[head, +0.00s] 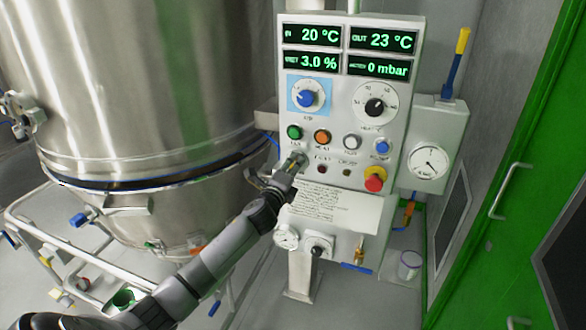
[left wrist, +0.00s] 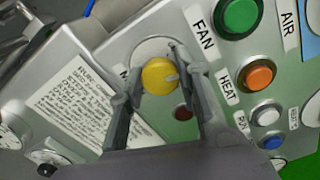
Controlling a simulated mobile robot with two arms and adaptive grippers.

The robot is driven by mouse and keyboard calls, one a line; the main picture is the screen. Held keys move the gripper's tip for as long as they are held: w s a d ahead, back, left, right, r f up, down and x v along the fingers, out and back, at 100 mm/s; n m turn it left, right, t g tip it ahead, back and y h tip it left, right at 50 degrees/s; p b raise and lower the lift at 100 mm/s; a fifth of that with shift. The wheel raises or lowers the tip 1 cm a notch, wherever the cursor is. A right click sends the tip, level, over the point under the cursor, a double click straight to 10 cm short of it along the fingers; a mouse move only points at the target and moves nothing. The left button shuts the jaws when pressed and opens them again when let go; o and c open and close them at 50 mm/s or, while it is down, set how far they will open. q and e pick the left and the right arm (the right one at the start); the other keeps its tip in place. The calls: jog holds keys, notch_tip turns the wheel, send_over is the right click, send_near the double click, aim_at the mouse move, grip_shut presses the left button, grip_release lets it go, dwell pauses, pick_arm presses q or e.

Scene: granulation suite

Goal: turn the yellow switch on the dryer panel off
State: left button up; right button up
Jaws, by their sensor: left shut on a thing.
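The yellow switch (left wrist: 158,77) sits on a round pale plate on the dryer panel (head: 345,215). In the left wrist view it lies between the two fingers of my left gripper (left wrist: 158,82), which is shut on it. A pale mark shows on the knob's face near its right edge. In the head view my left gripper (head: 290,168) reaches the lower left of the panel and hides the yellow switch. My right gripper is not in view.
Near the gripper are a green button (head: 294,132), an orange button (head: 322,137) and a blue button (head: 383,147). A red emergency knob (head: 375,179) is at lower right. A large steel vessel (head: 150,90) stands close on the left, a green door frame (head: 500,140) on the right.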

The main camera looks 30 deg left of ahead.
pick_arm(q)
jog(key=shift+f+n, duration=0.1)
jog(key=shift+n, duration=4.1)
jog(key=o, duration=1.1)
jog(key=shift+o, duration=0.2)
jog(key=v, duration=1.2)
